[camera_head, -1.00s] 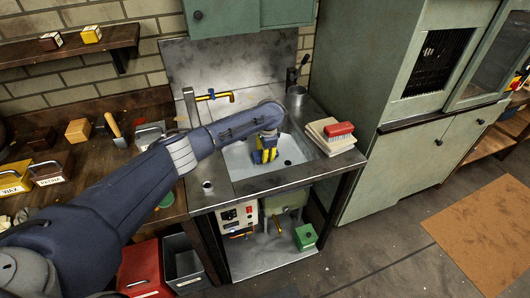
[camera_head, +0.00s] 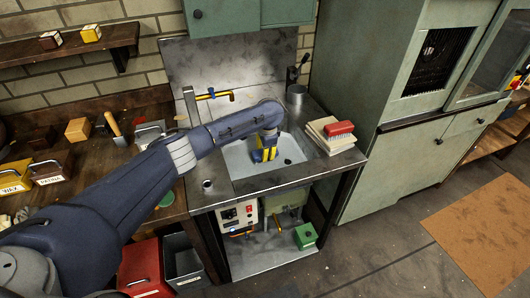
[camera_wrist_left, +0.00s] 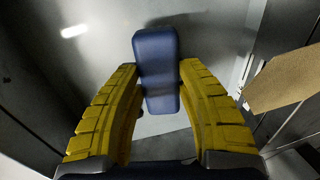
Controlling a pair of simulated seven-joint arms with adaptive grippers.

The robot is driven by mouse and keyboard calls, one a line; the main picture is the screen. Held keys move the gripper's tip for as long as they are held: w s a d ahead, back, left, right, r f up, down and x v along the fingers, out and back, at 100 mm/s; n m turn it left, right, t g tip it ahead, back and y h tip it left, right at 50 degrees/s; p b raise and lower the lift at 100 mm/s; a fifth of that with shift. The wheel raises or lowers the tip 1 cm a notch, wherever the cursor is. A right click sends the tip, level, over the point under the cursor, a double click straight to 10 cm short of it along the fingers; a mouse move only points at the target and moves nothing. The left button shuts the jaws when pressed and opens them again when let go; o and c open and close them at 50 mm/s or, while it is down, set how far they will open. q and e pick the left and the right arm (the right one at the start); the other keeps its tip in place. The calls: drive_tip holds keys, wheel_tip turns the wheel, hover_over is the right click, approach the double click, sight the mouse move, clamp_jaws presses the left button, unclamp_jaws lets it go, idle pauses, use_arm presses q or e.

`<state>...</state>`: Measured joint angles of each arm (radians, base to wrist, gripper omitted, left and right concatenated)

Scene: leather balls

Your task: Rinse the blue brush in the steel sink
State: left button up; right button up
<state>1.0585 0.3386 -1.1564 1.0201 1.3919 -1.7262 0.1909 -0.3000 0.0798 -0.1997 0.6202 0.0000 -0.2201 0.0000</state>
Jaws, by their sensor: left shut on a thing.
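My left gripper (camera_head: 264,154) has yellow fingers and hangs down over the basin of the steel sink (camera_head: 236,160). In the left wrist view the blue brush (camera_wrist_left: 157,62) sits between the fingertips of this gripper (camera_wrist_left: 158,85), which is shut on it. Its rounded blue back faces the camera, and its bristles are hidden. In the head view the brush is hard to tell apart from the blue and yellow gripper. A tap with a yellow spout (camera_head: 224,96) is at the back of the sink. My right gripper is not in view.
A red brush (camera_head: 340,128) lies on a pale folded stack (camera_head: 322,131) at the sink's right edge. A wooden bench with boxes (camera_head: 52,168) is at the left, and a green cabinet (camera_head: 400,145) is at the right.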

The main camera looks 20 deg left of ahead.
use_arm(q)
wheel_tip(320, 180, up, 13)
idle(1.6)
drive_tip(key=shift+r, duration=0.15)
idle(0.4)
drive_tip(key=shift+r, duration=1.9)
